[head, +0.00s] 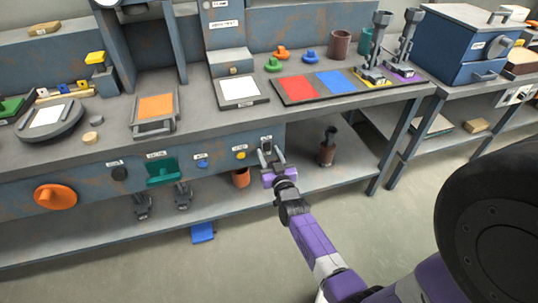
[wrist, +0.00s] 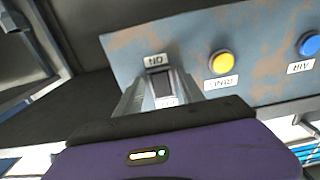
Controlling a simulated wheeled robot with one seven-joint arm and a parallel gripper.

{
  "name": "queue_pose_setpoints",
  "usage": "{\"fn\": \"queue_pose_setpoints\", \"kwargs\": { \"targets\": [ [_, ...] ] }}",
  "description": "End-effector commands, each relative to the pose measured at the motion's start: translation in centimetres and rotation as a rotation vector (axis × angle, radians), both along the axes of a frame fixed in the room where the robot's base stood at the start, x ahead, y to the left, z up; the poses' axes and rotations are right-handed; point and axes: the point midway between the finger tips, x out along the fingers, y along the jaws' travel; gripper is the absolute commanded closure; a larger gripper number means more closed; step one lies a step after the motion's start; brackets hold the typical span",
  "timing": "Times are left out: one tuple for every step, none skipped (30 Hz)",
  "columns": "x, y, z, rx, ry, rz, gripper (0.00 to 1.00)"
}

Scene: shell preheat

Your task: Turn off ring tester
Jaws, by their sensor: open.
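A small dark switch (head: 267,147) sits on the bench's blue front panel, near its right end. In the wrist view the dark switch (wrist: 161,82) shows between my fingers, next to an upside-down label that seems to read ON. A yellow round button (head: 241,155) sits left of it; in the wrist view the yellow button (wrist: 221,63) has an upside-down label that seems to read RING. My gripper (head: 272,158) is open at the panel, fingers either side of the switch. I cannot tell whether they touch it, or which way the switch is set.
Further left on the panel are a blue button (head: 202,163), a green handle (head: 163,172), a black knob (head: 119,173) and a large orange knob (head: 55,196).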

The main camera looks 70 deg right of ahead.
Motion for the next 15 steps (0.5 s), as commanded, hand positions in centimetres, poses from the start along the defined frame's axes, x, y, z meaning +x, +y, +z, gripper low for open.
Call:
{"fn": "queue_pose_setpoints", "kwargs": {
  "targets": [
    [0.05, -0.04, 0.0, 0.0, 0.0, 0.0, 0.55],
    [0.05, -0.05, 0.0, 0.0, 0.0, 0.0, 0.55],
    [0.05, -0.04, 0.0, 0.0, 0.0, 0.0, 0.55],
    [0.05, -0.03, 0.01, 0.0, 0.0, 0.0, 0.55],
    [0.04, -0.02, 0.01, 0.0, 0.0, 0.0, 0.55],
    [0.04, -0.02, 0.01, 0.0, 0.0, 0.0, 0.55],
    [0.04, -0.02, 0.01, 0.0, 0.0, 0.0, 0.58],
    [0.03, -0.01, 0.01, 0.0, 0.0, 0.0, 0.64],
    [0.03, -0.01, 0.01, 0.0, 0.0, 0.0, 0.72],
    [0.03, -0.01, 0.01, 0.0, 0.0, 0.0, 0.78],
    [0.04, 0.0, 0.01, 0.0, 0.0, 0.0, 0.84],
    [0.04, 0.0, 0.01, 0.0, 0.0, 0.0, 0.92],
    [0.04, 0.0, 0.01, 0.0, 0.0, 0.0, 0.98],
    [0.03, 0.0, 0.01, 0.0, 0.0, 0.0, 1.0],
    [0.03, 0.0, 0.01, 0.0, 0.0, 0.0, 1.0]
  ]
}}
